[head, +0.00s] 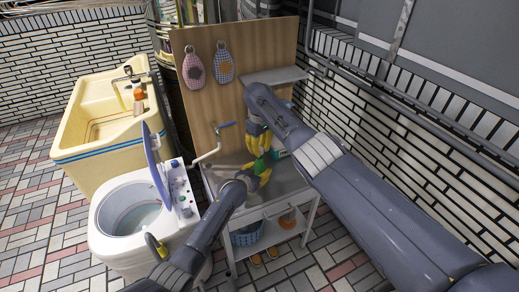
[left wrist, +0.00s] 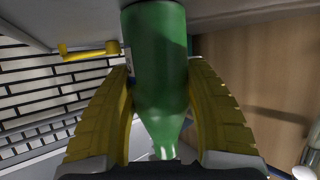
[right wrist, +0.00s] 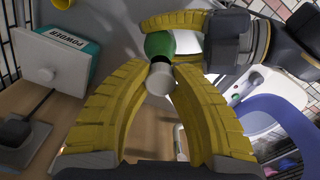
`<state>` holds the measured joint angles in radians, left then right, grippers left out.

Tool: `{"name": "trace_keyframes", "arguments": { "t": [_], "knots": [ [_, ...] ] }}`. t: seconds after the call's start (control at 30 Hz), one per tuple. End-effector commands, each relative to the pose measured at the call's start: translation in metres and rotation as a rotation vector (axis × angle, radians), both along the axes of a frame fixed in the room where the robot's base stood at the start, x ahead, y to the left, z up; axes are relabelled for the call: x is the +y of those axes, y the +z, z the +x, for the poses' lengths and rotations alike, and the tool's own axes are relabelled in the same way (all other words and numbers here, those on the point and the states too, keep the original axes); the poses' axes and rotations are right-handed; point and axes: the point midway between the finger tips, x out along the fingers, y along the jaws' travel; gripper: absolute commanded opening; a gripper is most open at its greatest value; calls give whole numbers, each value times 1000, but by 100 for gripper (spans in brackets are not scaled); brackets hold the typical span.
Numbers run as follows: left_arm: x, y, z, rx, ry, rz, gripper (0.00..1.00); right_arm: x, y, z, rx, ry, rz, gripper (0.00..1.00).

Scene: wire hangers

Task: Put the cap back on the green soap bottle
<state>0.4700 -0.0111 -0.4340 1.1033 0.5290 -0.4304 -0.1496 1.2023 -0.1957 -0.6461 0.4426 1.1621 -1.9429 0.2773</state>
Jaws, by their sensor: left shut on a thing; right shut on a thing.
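The green soap bottle (head: 261,161) is held above the metal counter (head: 286,181). My left gripper (head: 258,172) is shut around its body, and in the left wrist view the bottle (left wrist: 160,60) sits between both yellow fingers with its neck pointing down the picture. My right gripper (head: 258,148) is just above the bottle. In the right wrist view it is shut on the small white cap (right wrist: 160,80), which lies right against the green bottle (right wrist: 160,44) in the picture. I cannot tell whether cap and neck touch. The cap is hidden in the head view.
A teal and white powder box (right wrist: 68,48) stands near my right gripper. A wooden backboard (head: 233,85) with hanging mitts and a small shelf (head: 274,76) rises behind the counter. A washing machine (head: 125,225) with its lid up and a yellow sink (head: 105,125) stand left.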

Motion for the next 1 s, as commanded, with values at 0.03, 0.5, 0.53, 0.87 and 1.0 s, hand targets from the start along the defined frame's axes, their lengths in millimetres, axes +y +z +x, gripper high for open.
{"name": "trace_keyframes", "arguments": {
  "t": [0.03, 0.5, 0.53, 0.87, 1.0],
  "knots": [
    [0, -1, -1, 3, 0, 1, 2, 0, -1, 0, 0, 0, 0, 13],
    [0, -2, -1, 3, 0, 1, 2, 0, -18, 0, 2, -1, -1, 13],
    [0, -2, -1, 3, 0, 1, 2, 0, -18, 0, 1, -1, 0, 13],
    [0, -2, -1, 3, 0, 1, 2, 0, -18, 0, 1, -1, -1, 13],
    [0, -2, -1, 4, 0, 2, 2, 0, -18, 0, 1, -1, -1, 13]
  ]
}}
